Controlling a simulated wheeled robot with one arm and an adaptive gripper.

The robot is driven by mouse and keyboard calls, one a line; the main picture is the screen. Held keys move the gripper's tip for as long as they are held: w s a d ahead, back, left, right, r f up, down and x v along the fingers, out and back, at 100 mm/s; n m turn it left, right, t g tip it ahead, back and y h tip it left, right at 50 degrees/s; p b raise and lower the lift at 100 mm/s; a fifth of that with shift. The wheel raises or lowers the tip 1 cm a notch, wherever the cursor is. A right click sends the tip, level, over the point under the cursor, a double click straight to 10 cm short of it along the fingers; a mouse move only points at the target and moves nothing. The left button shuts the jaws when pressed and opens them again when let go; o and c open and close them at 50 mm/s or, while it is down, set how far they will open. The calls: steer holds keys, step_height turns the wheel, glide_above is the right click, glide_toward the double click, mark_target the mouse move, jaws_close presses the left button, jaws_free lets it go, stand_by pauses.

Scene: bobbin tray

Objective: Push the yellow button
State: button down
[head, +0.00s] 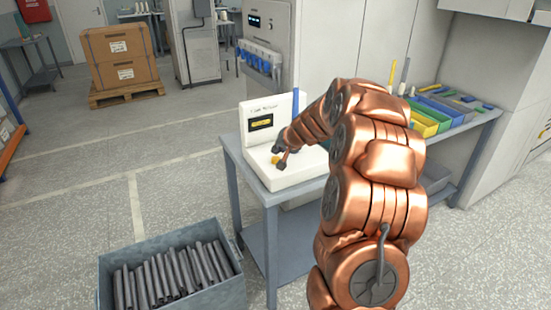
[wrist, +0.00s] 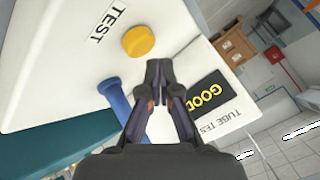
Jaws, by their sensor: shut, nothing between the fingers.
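The yellow button (wrist: 138,41) is a round raised disc on the white tester's flat base, beside a label reading TEST. In the head view the yellow button (head: 275,160) shows small, close to my gripper (head: 281,166). The white tester (head: 285,180) stands on the table's left end and has an upright back panel. In the wrist view my gripper (wrist: 158,66) is shut and empty, its tips next to the button's edge in the picture. I cannot tell whether they touch it. A dark display (wrist: 208,95) on the panel reads GOOD in yellow.
A blue upright rod (wrist: 120,100) stands near the gripper at the tester. Coloured bins (head: 440,112) sit on the table's right part. A grey crate of dark tubes (head: 170,275) stands on the floor at front left. Open floor lies left of the table.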

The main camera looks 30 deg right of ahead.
mark_target(276, 159)
steer(key=shift+r+p, duration=1.45)
steer(key=shift+r, duration=1.05)
steer(key=shift+a, duration=0.3)
steer(key=s+a+r+n+g+y+p, duration=0.1)
steer(key=s+a+r+n+g+y, duration=0.15)
steer(key=s+a, duration=0.85)
steer(key=s+a+r+n+g+y+p, duration=0.1)
steer(key=s+a+n+g, duration=0.25)
steer(key=s+a, duration=0.8)
steer(key=s+a+n+g+h, duration=0.1)
steer(key=s+a+g+h, duration=0.1)
steer(key=s, duration=1)
steer(key=s+a+n+g+h+p, duration=0.1)
steer(key=s+a+g, duration=0.2)
steer(key=s, duration=0.9)
steer(key=shift+s+a+f+n+h, duration=0.2)
steer(key=shift+s+f+n+h, duration=0.15)
steer(key=shift+s+f+n, duration=0.1)
